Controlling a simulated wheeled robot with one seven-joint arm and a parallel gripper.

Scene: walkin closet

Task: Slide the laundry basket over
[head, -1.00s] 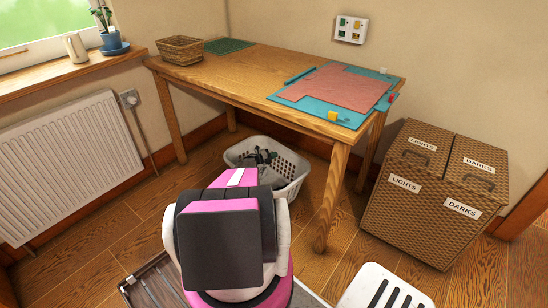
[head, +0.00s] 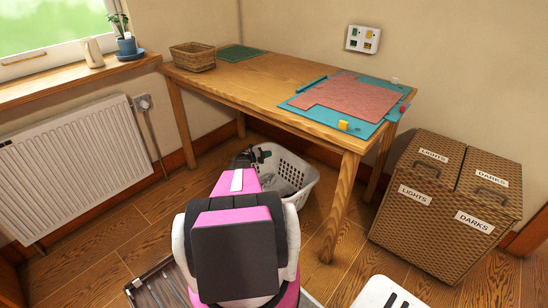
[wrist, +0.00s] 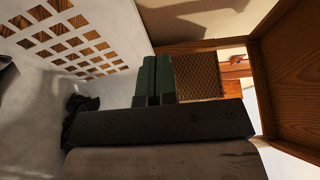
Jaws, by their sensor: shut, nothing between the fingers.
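The white laundry basket (head: 299,183) has slotted walls and stands upright on the floor under the wooden table. My arm hides its left and near parts. My dark gripper (head: 258,154) is low at the basket's back left in the head view, overlapping its rim. I cannot tell whether it touches the basket. In the wrist view the two dark green fingers (wrist: 154,80) are together and empty. The basket's slotted wall (wrist: 98,22) is close on their left there, with a plain pale surface below it.
The table (head: 260,88) overhangs the basket, and its front leg (head: 342,205) stands just right of it. A wicker hamper (head: 440,205) is farther right. A radiator (head: 75,165) lines the left wall. A dark slatted rack (head: 160,285) and a white slatted item (head: 385,293) are nearby.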

